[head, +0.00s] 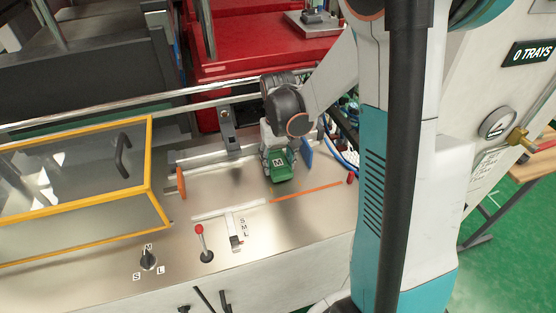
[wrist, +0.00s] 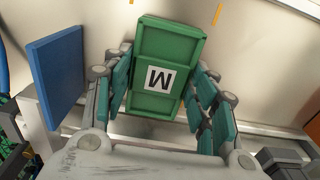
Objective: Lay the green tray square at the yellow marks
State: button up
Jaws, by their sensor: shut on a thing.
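The green tray (head: 281,172), marked with a white M label, is over the steel bench in the head view. One yellow mark (wrist: 216,14) shows on the pale surface just right of the tray's far end. Another yellow mark (wrist: 131,2) is at the top edge of the view. I cannot tell whether the tray touches the bench.
A blue plate (head: 306,152) stands close right of the tray in the head view. An orange strip (head: 305,192) runs in front of it. A yellow-framed clear guard (head: 80,185) is at left, and a red-knobbed lever (head: 203,243) stands in front.

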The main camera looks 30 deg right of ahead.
jog(key=shift+f, duration=0.3)
jog(key=o, duration=1.5)
jog(key=shift+c, duration=0.2)
jog(key=shift+r, duration=0.1)
notch_tip(320, 180, up, 12)
jog(key=s+a+r+n+t, duration=0.1)
jog(key=s+a+r+t, duration=0.1)
jog(key=s+a, duration=0.3)
jog(key=s+a+r+n+t, duration=0.1)
jog(key=s+a+r+t, duration=0.2)
jog(key=s, duration=0.7)
jog(key=shift+a+t, duration=1.1)
jog(key=shift+a, duration=0.15)
